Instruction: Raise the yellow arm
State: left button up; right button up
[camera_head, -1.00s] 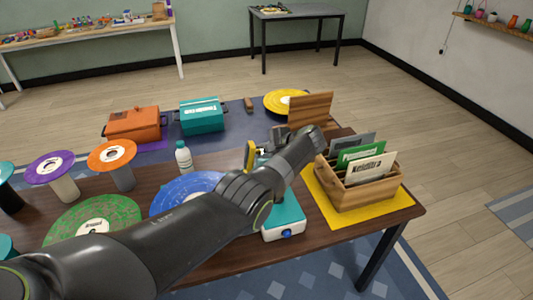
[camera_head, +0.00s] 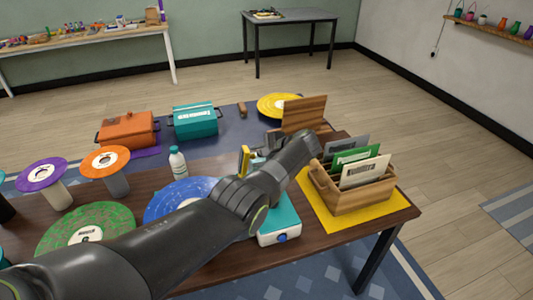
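The yellow arm (camera_head: 244,160) stands close to upright at the rear left of a teal-topped device with a white base (camera_head: 280,232), near the middle of the table. My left arm crosses in front and hides most of the device. My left gripper (camera_head: 279,142) is beyond the wrist, beside the yellow arm and to its right. The fingers are mostly hidden, so I cannot see whether they touch the yellow arm or are open. My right gripper is out of view.
A wooden crate with record sleeves (camera_head: 343,200) stands on a yellow mat close to the right of my arm. Blue (camera_head: 171,196) and green (camera_head: 80,217) discs lie to the left. A white bottle (camera_head: 177,161) and orange (camera_head: 127,130) and teal (camera_head: 194,121) cases stand behind.

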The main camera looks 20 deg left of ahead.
pick_arm(q)
jog(key=b+v, duration=0.1)
jog(key=v, duration=1.6)
jog(key=shift+d, duration=0.15)
